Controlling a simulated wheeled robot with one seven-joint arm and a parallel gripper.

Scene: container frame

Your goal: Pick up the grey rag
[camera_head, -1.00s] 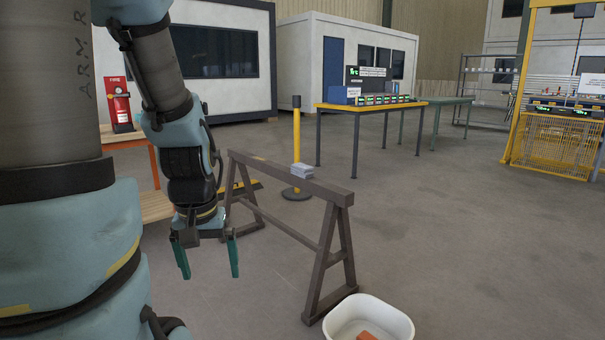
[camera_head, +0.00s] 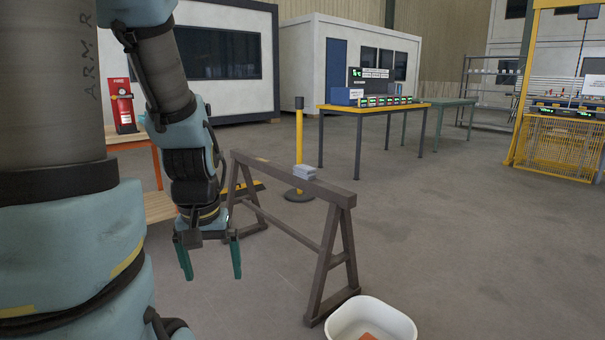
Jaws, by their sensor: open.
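A small folded grey rag (camera_head: 304,172) lies on the top beam of a brown wooden trestle (camera_head: 330,188), right of the beam's middle. My gripper (camera_head: 211,262) hangs fingers down to the left of the rag, on the near side of the trestle. Its two green fingers are spread apart with nothing between them. The gripper is clear of the rag. Nothing hides the rag from this view.
A white tub (camera_head: 371,318) with an orange-brown item stands on the floor by the trestle's right leg. A yellow post (camera_head: 299,140) stands behind the trestle. A yellow-topped table (camera_head: 372,108) with devices is farther back. Open floor lies to the right.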

